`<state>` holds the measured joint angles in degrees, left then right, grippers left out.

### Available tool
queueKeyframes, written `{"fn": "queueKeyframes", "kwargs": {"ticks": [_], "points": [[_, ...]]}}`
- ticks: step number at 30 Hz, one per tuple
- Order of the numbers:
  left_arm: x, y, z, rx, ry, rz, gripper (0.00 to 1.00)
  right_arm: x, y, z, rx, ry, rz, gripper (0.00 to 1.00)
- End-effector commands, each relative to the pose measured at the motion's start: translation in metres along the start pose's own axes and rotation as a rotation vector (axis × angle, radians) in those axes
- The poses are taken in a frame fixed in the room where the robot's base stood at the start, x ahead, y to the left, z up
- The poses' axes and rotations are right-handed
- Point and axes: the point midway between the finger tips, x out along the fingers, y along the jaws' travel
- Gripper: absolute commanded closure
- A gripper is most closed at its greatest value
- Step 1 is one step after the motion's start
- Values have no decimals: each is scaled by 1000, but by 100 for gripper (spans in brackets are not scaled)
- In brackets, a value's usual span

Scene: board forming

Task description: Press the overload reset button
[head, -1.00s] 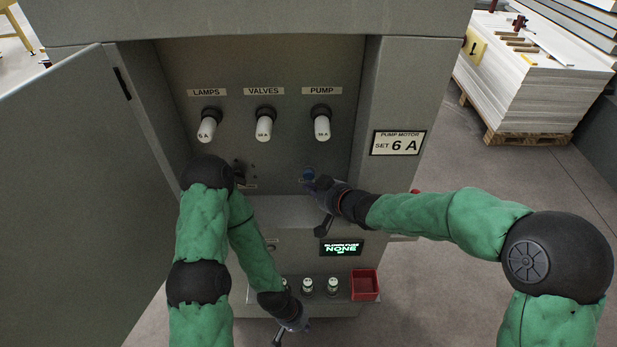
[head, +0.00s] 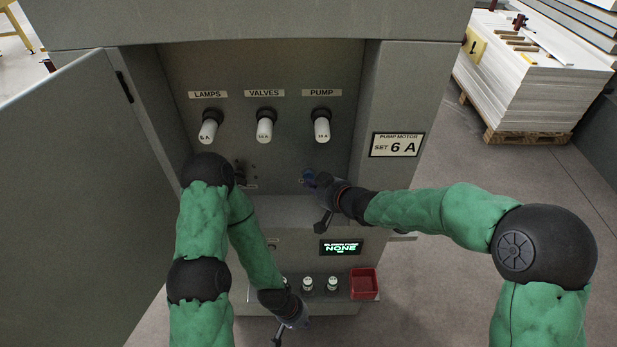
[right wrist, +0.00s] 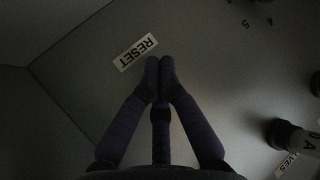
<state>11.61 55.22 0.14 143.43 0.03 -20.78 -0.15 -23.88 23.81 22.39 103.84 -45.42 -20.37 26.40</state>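A small blue shape (head: 307,177), which looks like the reset button, shows low on the cabinet's inner panel, partly covered by my right gripper (head: 319,182). In the right wrist view, the right gripper's fingers (right wrist: 159,70) are together at the tips, with nothing seen between them. The tips are beside the white RESET label (right wrist: 135,52); the button is hidden there. I cannot tell whether the tips touch it. My left gripper (head: 279,338) hangs low in front of the cabinet, at the picture's bottom edge; its fingers are too unclear to judge.
Fuse holders for lamps (head: 208,128), valves (head: 264,127) and pump (head: 322,127) stick out above. The open cabinet door (head: 85,190) stands at left. Below are a display reading NONE (head: 340,247), a shelf with several small fuses and a red bin (head: 364,283).

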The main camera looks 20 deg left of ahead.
Motion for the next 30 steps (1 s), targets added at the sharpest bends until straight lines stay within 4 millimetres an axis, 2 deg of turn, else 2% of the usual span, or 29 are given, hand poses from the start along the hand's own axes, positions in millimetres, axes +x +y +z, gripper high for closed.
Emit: {"fn": "queueKeyframes", "kwargs": {"ticks": [21, 30], "points": [[-7, 2, 0, 0, 0, 0, 100, 5, 4, -4, 1, -1, 0, 100], [-4, 2, 0, 0, 0, 0, 100, 3, 2, -2, 0, 0, 0, 100]]}}
